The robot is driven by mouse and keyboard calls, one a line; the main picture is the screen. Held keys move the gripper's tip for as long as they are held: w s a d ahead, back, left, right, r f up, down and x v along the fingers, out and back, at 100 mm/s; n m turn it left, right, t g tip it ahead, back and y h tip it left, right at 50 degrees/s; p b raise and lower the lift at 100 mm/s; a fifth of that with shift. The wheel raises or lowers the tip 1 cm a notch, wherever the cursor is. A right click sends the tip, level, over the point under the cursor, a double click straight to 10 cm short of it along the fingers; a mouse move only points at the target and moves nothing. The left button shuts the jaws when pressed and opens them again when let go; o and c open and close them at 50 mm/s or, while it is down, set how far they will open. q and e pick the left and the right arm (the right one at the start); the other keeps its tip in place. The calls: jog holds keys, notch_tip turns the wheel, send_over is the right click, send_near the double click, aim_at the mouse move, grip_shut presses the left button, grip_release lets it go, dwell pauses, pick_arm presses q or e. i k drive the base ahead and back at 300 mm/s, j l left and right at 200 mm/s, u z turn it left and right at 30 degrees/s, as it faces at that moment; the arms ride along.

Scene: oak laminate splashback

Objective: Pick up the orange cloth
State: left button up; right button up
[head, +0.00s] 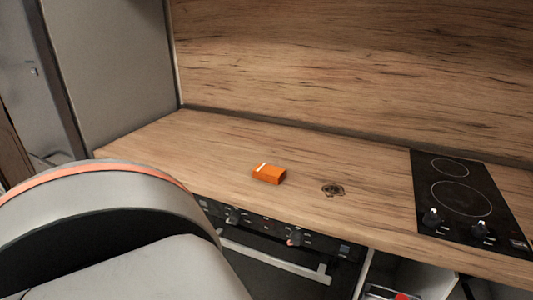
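The orange cloth (269,174) lies on the wood countertop in the head view, a little left of the middle. It looks like a small folded block with a white mark on its top left. Nothing touches it. Neither of my grippers shows in this view.
The wood countertop (215,150) is mostly clear around the cloth. A small dark round item (333,190) lies to its right. A black hob (465,200) with knobs is further right. An oven (275,255) with a handle is below the front edge. A wood splashback (350,60) rises behind.

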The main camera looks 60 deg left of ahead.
aim_at(265, 172)
jog(key=j+u, duration=0.1)
jog(key=u, duration=0.3)
jog(key=k+j+u, duration=0.1)
jog(key=u, duration=0.35)
jog(key=j+u, duration=0.15)
jog(key=u, duration=0.55)
jog(key=i+j, duration=0.1)
jog(key=j, duration=0.25)
jog(key=i+j, duration=0.15)
jog(key=j, duration=0.2)
jog(key=i+j, duration=0.1)
jog(key=j, duration=0.2)
